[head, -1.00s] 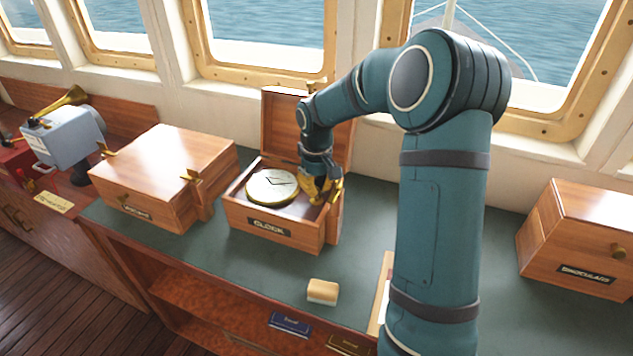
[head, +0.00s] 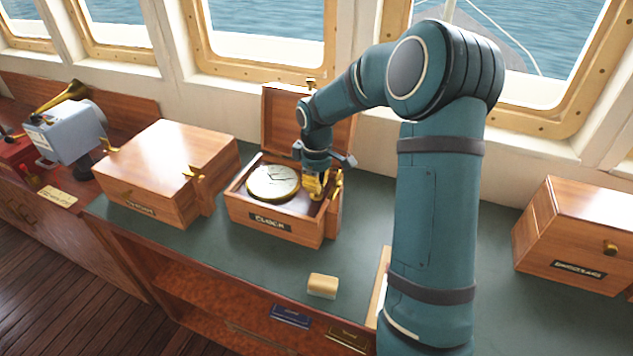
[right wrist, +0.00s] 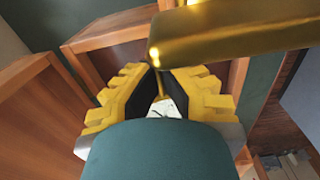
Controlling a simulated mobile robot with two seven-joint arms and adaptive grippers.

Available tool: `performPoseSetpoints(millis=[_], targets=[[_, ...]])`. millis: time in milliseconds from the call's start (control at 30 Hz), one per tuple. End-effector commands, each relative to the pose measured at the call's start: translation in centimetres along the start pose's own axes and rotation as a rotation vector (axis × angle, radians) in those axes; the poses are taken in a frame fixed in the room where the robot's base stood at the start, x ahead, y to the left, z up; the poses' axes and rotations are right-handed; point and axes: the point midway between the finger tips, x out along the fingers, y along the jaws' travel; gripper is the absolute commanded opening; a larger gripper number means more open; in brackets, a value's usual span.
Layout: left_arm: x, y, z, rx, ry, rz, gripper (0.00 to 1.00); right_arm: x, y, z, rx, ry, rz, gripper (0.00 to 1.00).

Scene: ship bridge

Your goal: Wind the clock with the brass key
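The round clock (head: 272,184), with a pale dial and brass rim, lies face up in the open wooden clock box (head: 262,222). My right gripper (head: 314,194) points down inside the right part of this box, beside the clock. In the right wrist view its yellow fingers (right wrist: 157,88) are close together around a thin brass stem. The stem joins a thick brass bar, which I take as the brass key (right wrist: 240,36). The key's far end is hidden between the fingers. My left gripper is not in view.
The box lid (head: 283,120) stands open behind the clock. A closed wooden box (head: 165,165) is close on the left, and another box (head: 570,240) stands at the right. A small tan block (head: 322,286) lies at the counter's front. The green counter (head: 270,268) before the clock is clear.

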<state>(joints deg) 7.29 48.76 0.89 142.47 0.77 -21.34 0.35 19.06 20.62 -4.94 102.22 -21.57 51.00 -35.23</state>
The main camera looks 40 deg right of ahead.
Motion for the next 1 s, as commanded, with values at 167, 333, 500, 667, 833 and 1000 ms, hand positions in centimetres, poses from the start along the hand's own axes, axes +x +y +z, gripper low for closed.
performPoseSetpoints(millis=[167, 333, 500, 667, 833, 1000], targets=[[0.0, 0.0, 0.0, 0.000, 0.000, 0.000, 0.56, 0.2, -0.1, 0.1, -0.001, -0.004, -0.004, 0.00], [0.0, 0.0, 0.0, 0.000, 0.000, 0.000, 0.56, 0.2, -0.1, 0.1, -0.001, -0.004, -0.004, 0.12], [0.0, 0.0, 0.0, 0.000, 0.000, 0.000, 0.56, 0.1, -0.1, 0.1, 0.000, -0.002, -0.003, 0.34], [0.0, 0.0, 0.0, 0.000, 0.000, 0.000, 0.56, 0.1, 0.0, 0.0, 0.000, -0.001, -0.001, 0.34], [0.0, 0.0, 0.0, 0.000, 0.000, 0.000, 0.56, -0.9, 0.0, -0.1, 0.000, 0.002, 0.001, 0.34], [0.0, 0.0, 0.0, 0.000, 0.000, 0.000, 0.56, -3.8, 0.0, -0.1, 0.001, 0.004, 0.002, 0.34]])
